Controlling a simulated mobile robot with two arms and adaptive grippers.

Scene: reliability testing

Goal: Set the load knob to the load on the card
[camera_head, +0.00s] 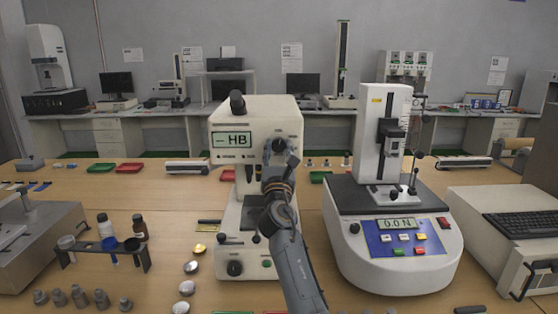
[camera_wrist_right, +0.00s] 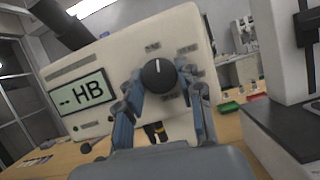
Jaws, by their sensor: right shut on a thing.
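The hardness tester (camera_head: 225,170) is a cream machine with a green display (camera_head: 232,140) reading "-- HB"; the display also shows in the right wrist view (camera_wrist_right: 81,93). A round dark knob (camera_wrist_right: 157,78) sits on its front panel, with a white pointer line pointing about straight up in the right wrist view. My right gripper (camera_head: 279,151) is at this panel, its two fingers closed on either side of the knob; it also shows in the right wrist view (camera_wrist_right: 159,76). The labels around the knob are too small to read. I cannot make out a load card. My left gripper is not in view.
A force tester (camera_head: 393,262) reading "0.0 N" stands right of the hardness tester. A bottle rack (camera_head: 100,252), small weights (camera_head: 78,296) and round metal pieces (camera_head: 187,288) are at left. A keyboard (camera_head: 520,224) lies far right.

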